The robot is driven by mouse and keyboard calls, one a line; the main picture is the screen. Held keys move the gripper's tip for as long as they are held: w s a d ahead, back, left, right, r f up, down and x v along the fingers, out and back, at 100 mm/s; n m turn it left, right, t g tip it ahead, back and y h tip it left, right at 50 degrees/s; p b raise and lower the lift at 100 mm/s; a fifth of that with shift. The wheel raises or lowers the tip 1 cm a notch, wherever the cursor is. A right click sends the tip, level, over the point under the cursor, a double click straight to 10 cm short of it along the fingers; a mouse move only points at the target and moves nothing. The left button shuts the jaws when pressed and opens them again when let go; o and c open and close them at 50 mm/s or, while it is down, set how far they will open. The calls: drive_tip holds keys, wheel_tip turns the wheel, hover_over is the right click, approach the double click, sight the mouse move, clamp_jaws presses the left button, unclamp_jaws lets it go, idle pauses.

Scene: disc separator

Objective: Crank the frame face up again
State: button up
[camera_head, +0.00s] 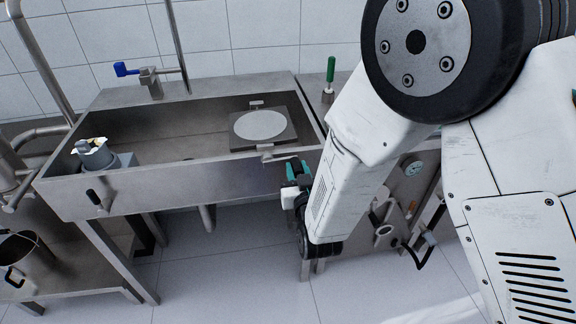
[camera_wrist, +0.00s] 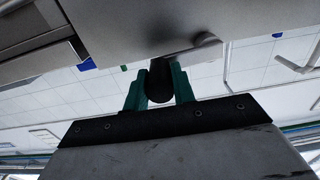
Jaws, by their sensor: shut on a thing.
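The frame (camera_head: 240,145) is a dark grey square plate lying about level over the right part of the steel basin. A pale round disc (camera_head: 262,125) shows in its upper side. A bracket (camera_head: 265,151) sits at the frame's near edge on the basin's front rim. My gripper (camera_head: 297,174) is just outside the basin's front right, below the rim. In the wrist view my gripper's green fingers (camera_wrist: 159,88) are shut on a black crank knob (camera_wrist: 161,76). The metal crank arm (camera_wrist: 197,49) reaches from the knob toward the right. My arm hides part of the crank in the head view.
The steel basin (camera_head: 150,190) has a blue-handled tap (camera_head: 125,69) behind it and a grey pot-like part (camera_head: 94,154) at its left. A green-handled tool (camera_head: 331,70) stands at the right. A gauge (camera_head: 413,168) and a black handle are on the lower right cabinet.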

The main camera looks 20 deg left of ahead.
drive_tip(key=r, duration=0.2)
drive_tip(key=shift+s+a+r, duration=0.15)
drive_tip(key=shift+a+r, duration=0.15)
drive_tip(key=shift+r, duration=0.05)
drive_tip(key=shift+s+a+r, duration=1.85)
drive_tip(key=shift+s+a, duration=0.25)
drive_tip(key=shift+a, duration=1.2)
drive_tip(key=s+a+f, duration=0.2)
drive_tip(key=a+f, duration=0.2)
drive_tip(key=f, duration=0.1)
drive_tip(key=shift+s+a+f, duration=0.35)
drive_tip(key=shift+s+f, duration=0.05)
drive_tip(key=shift+f, duration=0.1)
drive_tip(key=shift+f, duration=0.6)
